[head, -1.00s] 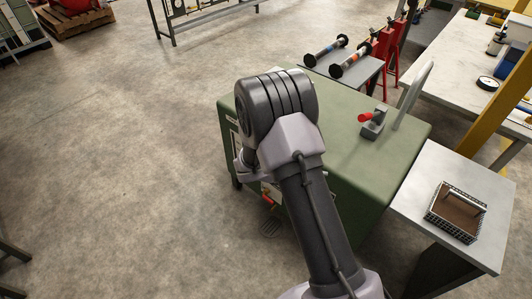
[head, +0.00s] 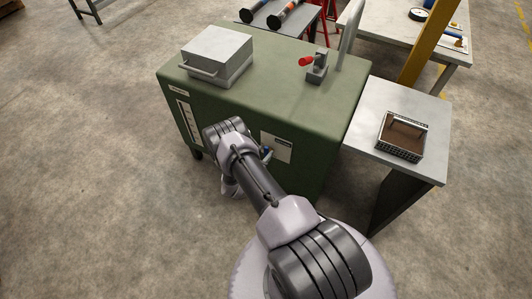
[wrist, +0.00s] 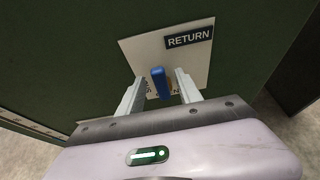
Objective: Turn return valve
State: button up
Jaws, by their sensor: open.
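The return valve shows as a blue handle (wrist: 159,82) in front of a pale plate with a dark label reading RETURN (wrist: 188,37), on the dark green cabinet face. My gripper (wrist: 159,78) is open in the wrist view, with one pale finger on each side of the blue handle. The handle stands between the fingers with a visible gap on both sides. In the head view a small blue part (head: 267,153) shows beside my arm, at the pale plate (head: 277,147) on the cabinet front. My arm hides the fingers there.
The green cabinet (head: 310,110) carries a grey lidded box (head: 217,55) and a red-handled lever device (head: 315,66). A grey side table (head: 395,155) with a metal basket (head: 402,137) stands at right. The floor at left is clear.

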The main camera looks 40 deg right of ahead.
aim_at(266, 151)
jog(key=shift+b+x, duration=0.35)
jog(key=shift+x, duration=1.15)
grip_shut()
jog(key=shift+a, duration=0.1)
